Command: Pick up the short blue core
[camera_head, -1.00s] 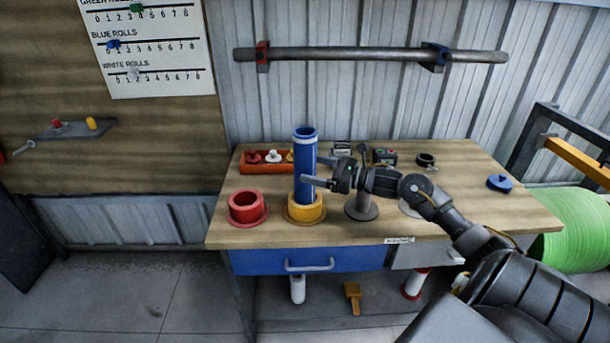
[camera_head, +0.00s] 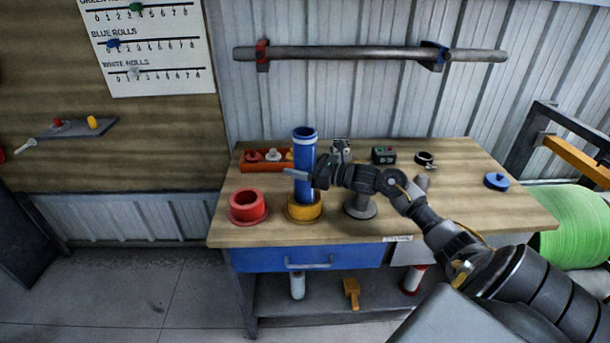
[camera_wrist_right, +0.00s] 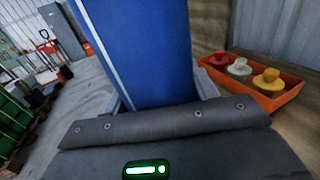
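The blue core (camera_head: 304,158), a hollow tube, stands nearly upright in the yellow flanged cup (camera_head: 305,211) on the workbench. My right gripper (camera_head: 298,174) reaches in from the right at about the core's middle height, with one finger across its front. In the right wrist view the blue core (camera_wrist_right: 145,50) fills the space between the two fingers (camera_wrist_right: 160,92), one on each side. The fingers look spread around it; firm contact does not show. The far finger is hidden in the head view. My left gripper is not in view.
A red cup (camera_head: 247,206) stands left of the yellow one. Behind is an orange tray (camera_head: 262,167) with small knobs. A grey stand (camera_head: 360,208) is below my right forearm. A blue disc (camera_head: 497,181) lies far right, with a green roll (camera_head: 585,225) beyond.

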